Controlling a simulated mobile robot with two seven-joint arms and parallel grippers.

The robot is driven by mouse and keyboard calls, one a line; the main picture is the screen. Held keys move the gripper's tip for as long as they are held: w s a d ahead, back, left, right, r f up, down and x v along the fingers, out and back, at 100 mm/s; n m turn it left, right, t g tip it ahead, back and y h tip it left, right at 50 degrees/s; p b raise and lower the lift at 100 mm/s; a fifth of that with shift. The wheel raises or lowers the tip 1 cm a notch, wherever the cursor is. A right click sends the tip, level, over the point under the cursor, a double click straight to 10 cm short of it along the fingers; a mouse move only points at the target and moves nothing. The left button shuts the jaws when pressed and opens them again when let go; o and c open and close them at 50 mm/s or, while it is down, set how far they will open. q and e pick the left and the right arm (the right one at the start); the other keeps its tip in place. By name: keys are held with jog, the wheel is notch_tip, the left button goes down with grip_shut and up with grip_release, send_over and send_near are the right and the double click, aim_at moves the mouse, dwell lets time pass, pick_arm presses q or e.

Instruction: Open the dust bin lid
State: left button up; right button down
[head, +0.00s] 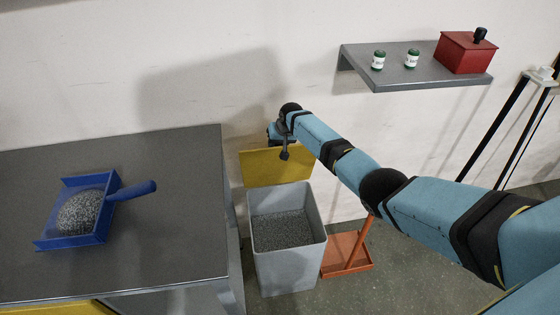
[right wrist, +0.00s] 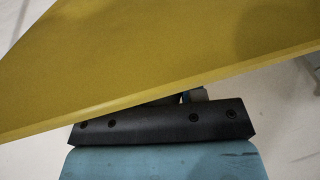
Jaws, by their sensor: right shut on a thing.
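The dust bin (head: 288,240) is a grey open-topped box on the floor, with grey granules inside. Its yellow lid (head: 275,167) stands raised at the back of the bin, near the wall, and the opening is uncovered. My right arm reaches over from the right, and my right gripper (head: 284,150) is at the lid's upper edge, shut on it. In the right wrist view the yellow lid (right wrist: 150,65) fills most of the picture and hides the fingertips. My left gripper is not in view.
A dark table (head: 170,240) stands left of the bin, carrying a blue dustpan (head: 75,235) with granules. A wall shelf (head: 400,80) holds two small jars and a red box (head: 465,52). An orange long-handled dustpan (head: 345,255) stands right of the bin.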

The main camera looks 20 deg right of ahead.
pick_arm(q)
jog(key=b, duration=0.1)
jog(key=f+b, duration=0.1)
jog(key=b, duration=0.1)
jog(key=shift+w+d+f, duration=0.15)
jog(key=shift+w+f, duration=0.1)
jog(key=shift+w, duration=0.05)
pick_arm(e)
jog(key=w, duration=0.1)
jog(key=w+g, duration=0.1)
jog(key=w, duration=0.1)
jog(key=shift+d, duration=0.35)
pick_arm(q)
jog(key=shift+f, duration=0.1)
pick_arm(e)
jog(key=c, duration=0.7)
grip_release()
pick_arm(q)
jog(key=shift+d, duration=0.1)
jog(key=p, duration=0.2)
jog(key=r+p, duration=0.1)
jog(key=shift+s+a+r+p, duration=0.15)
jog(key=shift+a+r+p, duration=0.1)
jog(key=shift+p, duration=0.1)
pick_arm(e)
jog(key=v, duration=1.4)
jog(key=shift+w, duration=0.2)
